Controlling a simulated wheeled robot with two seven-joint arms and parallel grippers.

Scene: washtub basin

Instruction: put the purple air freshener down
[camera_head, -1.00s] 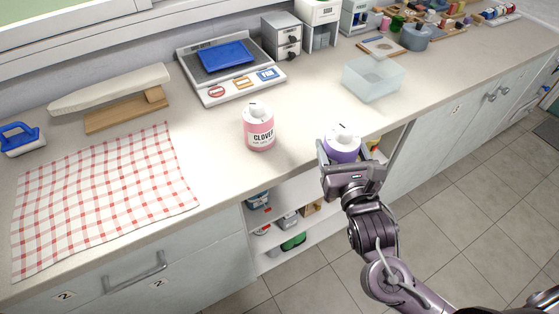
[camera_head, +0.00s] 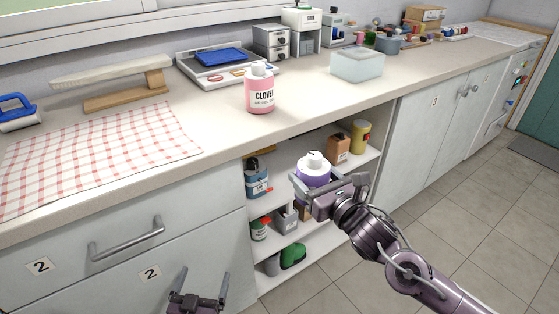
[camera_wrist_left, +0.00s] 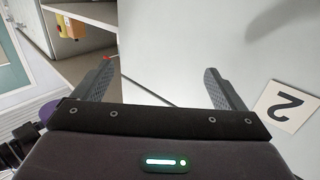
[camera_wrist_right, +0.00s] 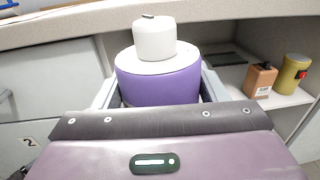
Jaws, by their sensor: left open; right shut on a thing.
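The purple air freshener (camera_head: 313,172) has a white top and is held upright in my right gripper (camera_head: 322,190), in front of the open shelves under the counter. In the right wrist view the air freshener (camera_wrist_right: 158,80) sits between the two fingers of my right gripper (camera_wrist_right: 158,100), shut on it. Its base is hidden, so I cannot tell whether it touches a shelf. My left gripper (camera_head: 203,285) is open and empty, low in front of the drawers. In the left wrist view its fingers (camera_wrist_left: 160,85) are spread apart with nothing between them.
The open shelf unit (camera_head: 335,208) holds a blue container (camera_head: 257,180), a brown bottle (camera_head: 338,150) and a yellow can (camera_head: 361,136) on its upper shelf. A pink Clover bottle (camera_head: 261,92) stands on the counter above. A clear bin (camera_head: 357,66) is behind to the right.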

